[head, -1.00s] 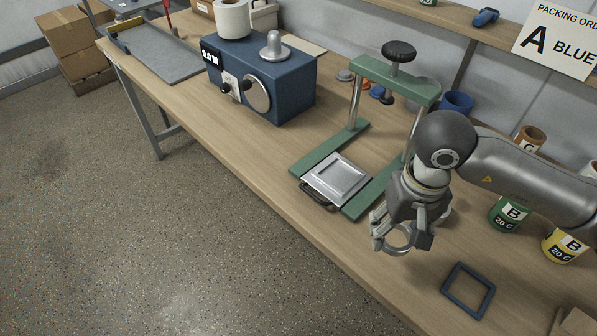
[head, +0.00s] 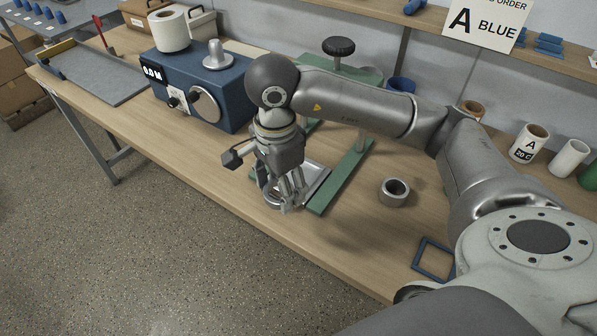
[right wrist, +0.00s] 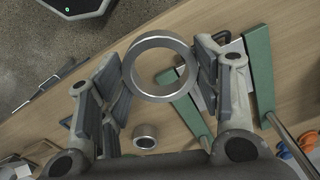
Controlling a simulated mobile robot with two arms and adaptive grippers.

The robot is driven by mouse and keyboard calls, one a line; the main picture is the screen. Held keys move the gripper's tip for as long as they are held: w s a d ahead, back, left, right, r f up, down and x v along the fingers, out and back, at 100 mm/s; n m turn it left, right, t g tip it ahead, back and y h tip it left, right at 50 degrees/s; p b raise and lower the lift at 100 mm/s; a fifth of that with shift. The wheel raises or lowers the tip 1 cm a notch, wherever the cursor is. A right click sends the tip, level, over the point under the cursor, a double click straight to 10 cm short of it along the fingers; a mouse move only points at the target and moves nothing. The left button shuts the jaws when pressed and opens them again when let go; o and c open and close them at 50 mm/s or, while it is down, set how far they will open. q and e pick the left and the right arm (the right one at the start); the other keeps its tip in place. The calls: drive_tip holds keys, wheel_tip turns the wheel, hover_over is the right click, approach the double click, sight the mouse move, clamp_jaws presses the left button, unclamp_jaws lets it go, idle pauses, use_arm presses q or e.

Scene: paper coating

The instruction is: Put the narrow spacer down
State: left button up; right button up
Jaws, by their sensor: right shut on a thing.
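The narrow spacer is a thin grey metal ring (right wrist: 133,66), seen between the fingers in the right wrist view. My right gripper (head: 282,200) is shut on it. In the head view the gripper hangs over the front of the green press frame (head: 340,180), near the flat metal plate (head: 318,178). The ring's near edge shows low beside the fingers, partly hidden by them. In the right wrist view my right gripper (right wrist: 160,75) has one finger on each side of the ring. My left gripper is not in view.
A thicker grey ring (head: 394,199) stands on the wooden table right of the press; it also shows in the wrist view (right wrist: 145,142). A blue square frame (head: 418,258) lies near the front edge. A blue machine (head: 230,85) stands to the left. Bare table lies between.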

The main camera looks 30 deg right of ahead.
drive_tip(key=w+d+f+m, duration=0.2)
drive_tip(key=w+d+m, duration=0.1)
drive_tip(key=w+d+f+m+p, duration=0.1)
drive_tip(key=w+d+f+m, duration=0.1)
drive_tip(key=w+d+m, duration=0.1)
drive_tip(key=w+d+f+m+p, duration=0.1)
drive_tip(key=w+d+f+m, duration=0.2)
drive_tip(key=w+d+m, duration=0.1)
drive_tip(key=shift+w+d, duration=0.2)
drive_tip(key=shift+d, duration=0.35)
drive_tip(key=shift+w+d+f, duration=0.2)
drive_tip(key=shift+d+f, duration=0.05)
drive_tip(key=shift+f, duration=0.1)
drive_tip(key=shift+d+f+p, duration=0.1)
drive_tip(key=shift+f+p, duration=0.2)
drive_tip(key=shift+p, duration=0.1)
wheel_tip(320, 180, down, 2)
drive_tip(key=shift+f+p, duration=0.1)
drive_tip(key=shift+p, duration=0.5)
drive_tip(key=shift+f, duration=0.25)
